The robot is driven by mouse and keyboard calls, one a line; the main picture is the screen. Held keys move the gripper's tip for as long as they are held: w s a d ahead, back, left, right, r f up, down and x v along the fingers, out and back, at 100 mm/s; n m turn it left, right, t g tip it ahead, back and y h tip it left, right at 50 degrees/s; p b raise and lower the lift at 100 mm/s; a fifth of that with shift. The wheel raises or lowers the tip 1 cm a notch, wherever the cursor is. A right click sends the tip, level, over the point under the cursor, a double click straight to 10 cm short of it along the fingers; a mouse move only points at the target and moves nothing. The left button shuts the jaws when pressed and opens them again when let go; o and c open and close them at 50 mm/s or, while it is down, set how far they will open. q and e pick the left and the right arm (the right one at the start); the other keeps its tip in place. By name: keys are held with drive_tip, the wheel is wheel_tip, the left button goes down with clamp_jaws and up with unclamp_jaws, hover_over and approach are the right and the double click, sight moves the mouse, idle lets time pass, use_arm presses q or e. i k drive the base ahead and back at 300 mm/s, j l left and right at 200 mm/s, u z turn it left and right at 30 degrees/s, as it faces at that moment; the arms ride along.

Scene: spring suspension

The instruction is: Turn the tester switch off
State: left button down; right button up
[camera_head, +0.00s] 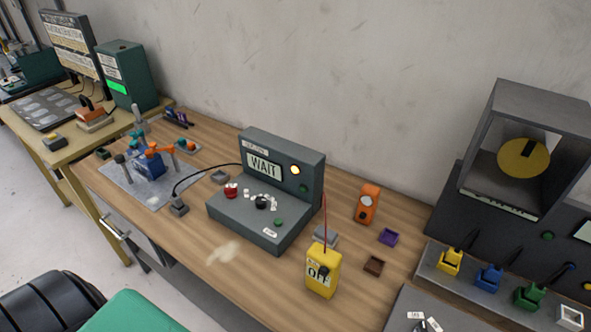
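A dark grey-green console (238,225) stands on the middle of the wooden bench. Its upright panel shows a lit "WAIT" screen (264,165), a glowing white lamp (295,170) and a dark green lamp (304,188). On its sloping front are a red button (231,190), a black knob (261,203) ringed by small white labels, and a green button (278,222). A yellow box (321,283) with a thin red rod stands to its right, with a label reading "OFF". I cannot tell which is the tester switch. Neither gripper is in view.
A grey mat (147,197) with a blue vise is at left. A large grey machine (500,215) stands at right. The bench front near the console is mostly clear.

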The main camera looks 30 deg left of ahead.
sight(231, 193)
drive_tip(key=j+u, duration=0.2)
drive_tip(key=u, duration=1.15)
drive_tip(key=i+j+z, duration=0.05)
